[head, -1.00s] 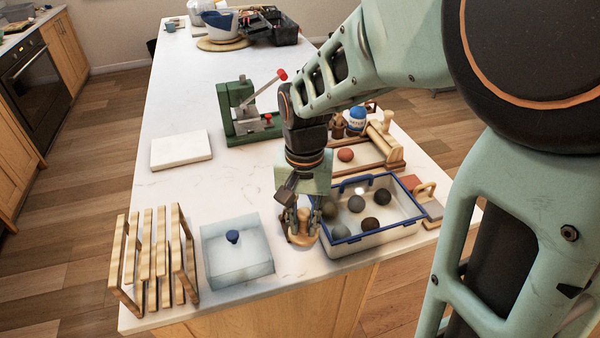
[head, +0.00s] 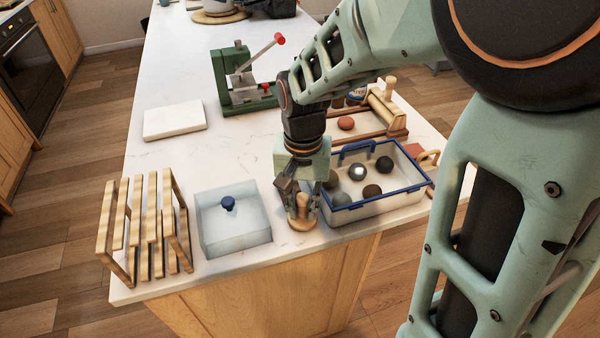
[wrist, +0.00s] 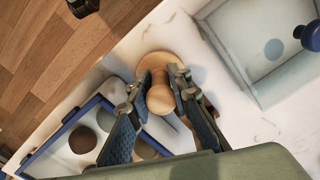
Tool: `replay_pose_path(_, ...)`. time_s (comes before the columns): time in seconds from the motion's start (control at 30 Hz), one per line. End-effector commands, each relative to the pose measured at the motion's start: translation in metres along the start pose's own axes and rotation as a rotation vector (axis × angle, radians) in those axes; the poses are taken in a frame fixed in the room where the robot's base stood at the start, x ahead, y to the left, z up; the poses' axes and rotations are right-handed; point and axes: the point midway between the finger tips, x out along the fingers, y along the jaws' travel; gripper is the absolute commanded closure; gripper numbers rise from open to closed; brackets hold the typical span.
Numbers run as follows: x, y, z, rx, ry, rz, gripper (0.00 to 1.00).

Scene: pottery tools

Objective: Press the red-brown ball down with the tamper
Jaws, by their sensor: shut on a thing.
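The tamper (head: 303,223) is a pale wooden piece with a round flat base and a knobbed handle. It stands upright at the counter's front edge, between the lidded clear box and the blue-rimmed bin. My gripper (head: 302,203) points down and is shut on its handle. In the wrist view the tamper's knob (wrist: 160,99) sits between the two fingers of my gripper (wrist: 159,84). I cannot tell whether its base touches the counter. The red-brown ball (head: 346,123) lies on a wooden board (head: 372,132) behind the bin, apart from my gripper.
The blue-rimmed bin (head: 390,201) with several dark and grey balls stands close right of my gripper. The clear box (head: 235,240) with a blue knob and a slatted wooden rack (head: 148,230) stand left. A green press (head: 236,88) and white slab (head: 174,121) are behind.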

Motion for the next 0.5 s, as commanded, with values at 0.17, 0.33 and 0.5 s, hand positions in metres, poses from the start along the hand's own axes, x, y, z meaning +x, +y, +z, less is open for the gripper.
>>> replay_pose_path(0.17,-0.0002,0.0000,-0.0001,0.000,0.000,0.000,1.00)
replay_pose_path(0.33,0.0014,0.0000,-0.0001,0.000,0.000,0.000,1.00)
replay_pose_path(0.5,0.0042,0.0000,0.0000,0.000,0.000,0.000,1.00)
